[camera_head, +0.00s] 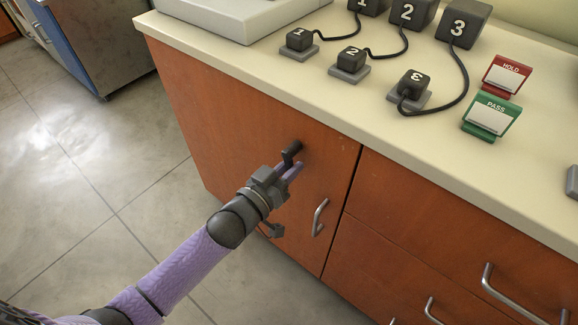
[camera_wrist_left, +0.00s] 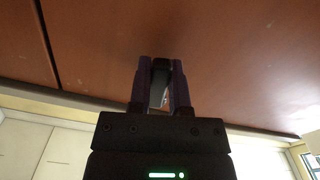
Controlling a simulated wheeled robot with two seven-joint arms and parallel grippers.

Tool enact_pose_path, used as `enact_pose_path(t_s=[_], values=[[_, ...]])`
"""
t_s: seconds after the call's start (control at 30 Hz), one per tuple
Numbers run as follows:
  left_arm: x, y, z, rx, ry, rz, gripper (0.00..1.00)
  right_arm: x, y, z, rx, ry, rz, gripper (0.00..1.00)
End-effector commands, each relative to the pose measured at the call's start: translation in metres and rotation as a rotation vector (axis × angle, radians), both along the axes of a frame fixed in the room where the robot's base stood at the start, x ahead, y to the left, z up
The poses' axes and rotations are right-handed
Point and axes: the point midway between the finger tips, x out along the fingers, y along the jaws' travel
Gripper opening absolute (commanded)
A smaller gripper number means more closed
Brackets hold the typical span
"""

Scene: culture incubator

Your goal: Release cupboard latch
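A dark latch handle (camera_head: 291,151) sticks out from the upper part of the orange-brown cupboard door (camera_head: 215,120), under the worktop. My left gripper (camera_head: 290,169) reaches it from the lower left. Its two purple fingers lie on either side of the handle. In the left wrist view the fingers (camera_wrist_left: 161,75) stand a little apart, and the dark latch end (camera_wrist_left: 161,64) fills the gap between their tips. The door looks closed, flush with the drawers beside it. My right gripper is out of view.
A metal pull handle (camera_head: 319,217) is on the door, right of my gripper. Drawers (camera_head: 440,235) stand to the right. The worktop (camera_head: 250,65) holds numbered black blocks with cables (camera_head: 350,60), a red HOLD sign (camera_head: 507,75) and a green PASS sign (camera_head: 491,116). The floor at left is clear.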

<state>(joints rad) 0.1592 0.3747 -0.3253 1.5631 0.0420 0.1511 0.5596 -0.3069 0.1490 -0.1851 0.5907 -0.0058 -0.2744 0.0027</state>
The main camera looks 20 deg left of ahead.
Motion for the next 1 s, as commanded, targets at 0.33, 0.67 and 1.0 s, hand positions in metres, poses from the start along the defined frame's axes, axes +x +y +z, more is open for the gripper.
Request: enact_pose_path(t_s=[0.33,0.67,1.0], values=[[0.002,0.006,0.002,0.18,-0.065,0.001,0.0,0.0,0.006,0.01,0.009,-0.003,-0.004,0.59],[0.003,0.008,-0.002,0.256,-0.092,0.0,0.26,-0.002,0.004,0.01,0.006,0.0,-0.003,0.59],[0.003,0.008,-0.001,0.254,-0.091,0.0,0.59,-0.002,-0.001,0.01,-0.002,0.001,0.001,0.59]])
